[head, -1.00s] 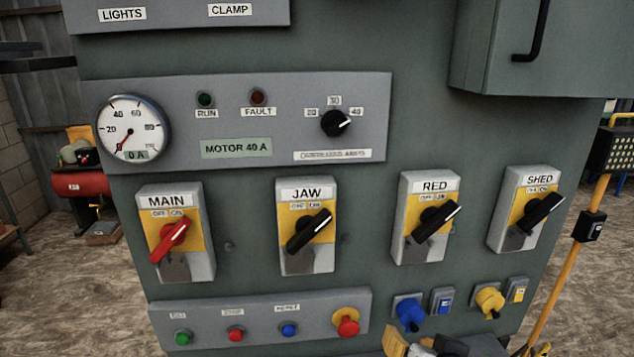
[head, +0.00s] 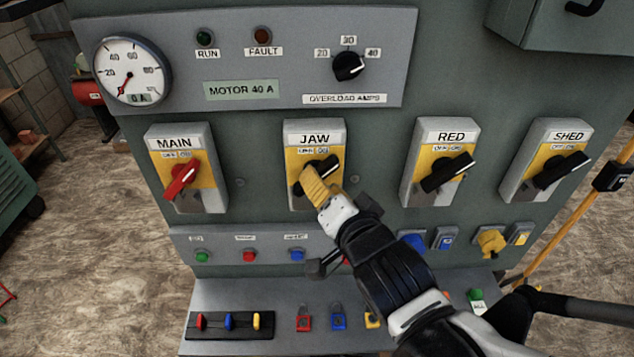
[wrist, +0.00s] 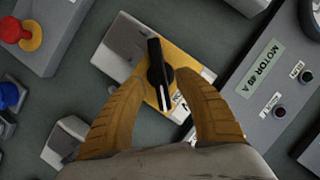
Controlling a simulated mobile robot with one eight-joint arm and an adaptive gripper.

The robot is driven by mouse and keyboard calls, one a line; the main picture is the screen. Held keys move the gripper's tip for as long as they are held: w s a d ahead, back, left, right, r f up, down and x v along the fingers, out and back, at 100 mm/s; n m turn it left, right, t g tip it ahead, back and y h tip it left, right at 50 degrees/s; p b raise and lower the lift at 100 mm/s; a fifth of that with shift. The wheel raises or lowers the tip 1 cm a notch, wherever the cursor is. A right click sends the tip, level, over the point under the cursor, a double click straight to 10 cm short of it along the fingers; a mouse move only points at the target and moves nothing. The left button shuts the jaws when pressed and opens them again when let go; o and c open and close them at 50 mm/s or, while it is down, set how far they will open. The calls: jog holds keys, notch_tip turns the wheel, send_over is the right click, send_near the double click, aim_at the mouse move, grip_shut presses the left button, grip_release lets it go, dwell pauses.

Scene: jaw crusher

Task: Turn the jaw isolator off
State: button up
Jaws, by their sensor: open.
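The jaw isolator (head: 300,197) is a grey box with a yellow plate, labelled JAW, on the panel front. Its black handle (head: 325,163) is tilted, with its upper end toward the right, on the ON side. My gripper (head: 312,178) has yellow fingers and is right in front of this isolator, covering part of the handle. In the wrist view the black handle (wrist: 158,75) stands between the two open fingertips (wrist: 158,82), with a gap on each side. Whether the fingertips touch the plate cannot be told.
The MAIN isolator (head: 207,195) with a red handle is to the left. The RED isolator (head: 420,185) and SHED isolator (head: 525,175) are to the right. Below are a push-button strip (head: 222,256) and a shelf with padlocks (head: 338,318). My forearm crosses in front of the lower panel.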

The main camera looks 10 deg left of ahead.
jog(key=shift+b+x, duration=0.3)
jog(key=shift+x, duration=1.35)
jog(key=shift+c, duration=0.5)
grip_shut()
